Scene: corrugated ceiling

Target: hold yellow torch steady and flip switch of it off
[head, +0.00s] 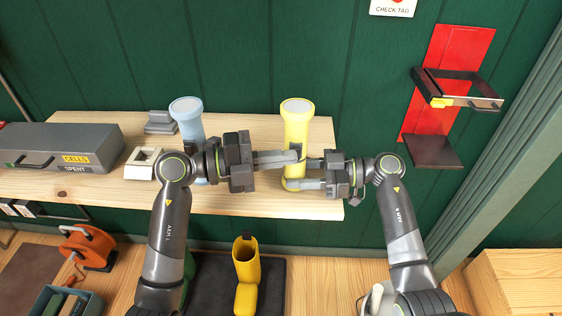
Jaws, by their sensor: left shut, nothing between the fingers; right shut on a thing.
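The yellow torch (296,122) stands upright, lens end up, near the right part of the wooden shelf. My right gripper (290,172) is shut on its lower body from the right. My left gripper (296,155) is shut and empty, its fingertips at the front of the torch body just above the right gripper's fingers. The fingers hide the torch's switch, so I cannot tell its position or whether the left fingertips touch it.
A blue torch (187,119) stands on the shelf (240,203) behind my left arm. A grey case (55,146) and a small white holder (144,162) are to the left. A red wall bracket (455,65) is at right. A yellow boot (246,275) is below.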

